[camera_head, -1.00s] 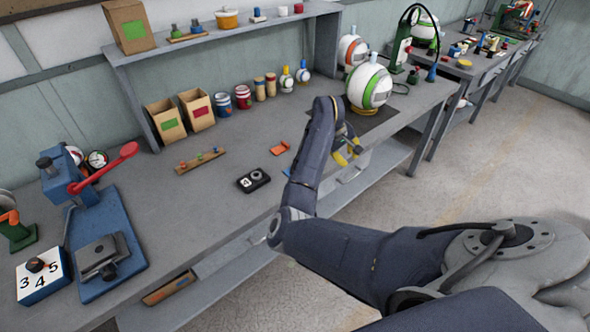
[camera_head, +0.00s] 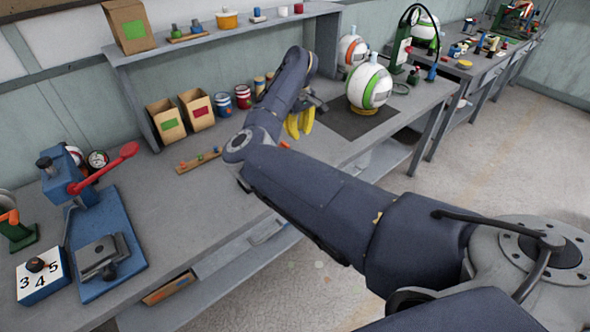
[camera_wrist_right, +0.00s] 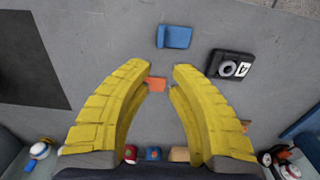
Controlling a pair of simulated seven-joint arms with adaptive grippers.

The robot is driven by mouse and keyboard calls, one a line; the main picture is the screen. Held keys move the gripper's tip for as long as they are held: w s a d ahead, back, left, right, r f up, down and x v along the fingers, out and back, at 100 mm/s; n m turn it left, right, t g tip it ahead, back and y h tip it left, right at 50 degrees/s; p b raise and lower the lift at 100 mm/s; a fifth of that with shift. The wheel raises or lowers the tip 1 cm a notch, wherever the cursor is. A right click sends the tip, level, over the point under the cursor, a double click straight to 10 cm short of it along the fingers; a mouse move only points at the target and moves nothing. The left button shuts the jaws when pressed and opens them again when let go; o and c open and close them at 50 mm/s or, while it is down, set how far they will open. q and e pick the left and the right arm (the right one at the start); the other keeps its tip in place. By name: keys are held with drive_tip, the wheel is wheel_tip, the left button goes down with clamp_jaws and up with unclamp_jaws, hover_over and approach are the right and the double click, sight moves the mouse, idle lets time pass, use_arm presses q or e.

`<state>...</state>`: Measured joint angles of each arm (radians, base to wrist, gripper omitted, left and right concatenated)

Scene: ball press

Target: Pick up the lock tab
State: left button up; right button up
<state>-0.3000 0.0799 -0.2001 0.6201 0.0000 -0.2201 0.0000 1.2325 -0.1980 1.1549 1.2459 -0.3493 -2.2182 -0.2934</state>
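A small orange tab (camera_wrist_right: 156,84) lies flat on the grey table, seen between my right gripper's fingers in the right wrist view. In the head view only a bit of the orange tab (camera_head: 285,143) shows past my arm. A blue tab (camera_wrist_right: 175,37) lies beyond the fingertips in the right wrist view; the head view hides it. I cannot tell which is the lock tab. My right gripper (camera_wrist_right: 162,72) is open and empty, its yellow fingers pointing down above the table; it also shows in the head view (camera_head: 300,134). My left gripper is out of view.
A black box with a dial (camera_wrist_right: 231,65) lies right of the blue tab in the right wrist view. A dark mat (camera_head: 345,122) with a striped ball (camera_head: 370,86) is at the right. A blue press (camera_head: 100,235) with a red lever stands at the left. Cartons (camera_head: 167,122) line the back.

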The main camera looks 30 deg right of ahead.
wheel_tip(320, 180, down, 15)
drive_tip(key=shift+r, duration=0.2)
idle(0.6)
drive_tip(key=shift+o, duration=0.4)
clamp_jaws()
